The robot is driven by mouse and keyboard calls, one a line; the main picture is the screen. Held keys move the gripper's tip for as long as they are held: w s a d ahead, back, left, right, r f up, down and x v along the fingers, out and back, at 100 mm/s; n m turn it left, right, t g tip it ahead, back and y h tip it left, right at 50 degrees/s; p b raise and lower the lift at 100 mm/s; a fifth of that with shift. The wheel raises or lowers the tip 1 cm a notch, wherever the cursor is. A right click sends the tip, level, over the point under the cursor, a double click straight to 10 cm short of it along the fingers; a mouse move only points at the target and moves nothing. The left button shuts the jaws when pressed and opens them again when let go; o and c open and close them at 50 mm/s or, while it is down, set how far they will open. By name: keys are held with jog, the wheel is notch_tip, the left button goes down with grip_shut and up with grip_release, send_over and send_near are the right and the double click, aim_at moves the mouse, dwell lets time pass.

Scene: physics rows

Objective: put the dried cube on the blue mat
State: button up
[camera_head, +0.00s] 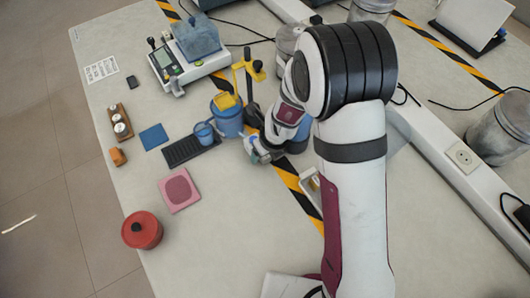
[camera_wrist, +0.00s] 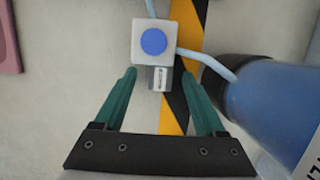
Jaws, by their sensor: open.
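The blue mat (camera_head: 154,137) is a small flat square left of the black ribbed strip, with nothing on it. My gripper (camera_head: 262,156) is low over the table, right of the black strip. In the wrist view my gripper (camera_wrist: 160,75) has its two green fingers apart. Between and just beyond the fingertips is a small grey metallic piece (camera_wrist: 160,79), against a white block (camera_wrist: 153,41) with a blue disc on top. I cannot tell if either is the dried cube, nor whether the fingers touch the grey piece.
A blue bottle-like object (camera_wrist: 268,105) stands close right of my fingers. Blue containers (camera_head: 228,117) stand by the black strip (camera_head: 188,151). A pink mat (camera_head: 179,190), a red pot (camera_head: 142,230) and an orange piece (camera_head: 118,156) lie left. A scale (camera_head: 182,66) stands behind.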

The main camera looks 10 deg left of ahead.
grip_shut()
dwell(0.3)
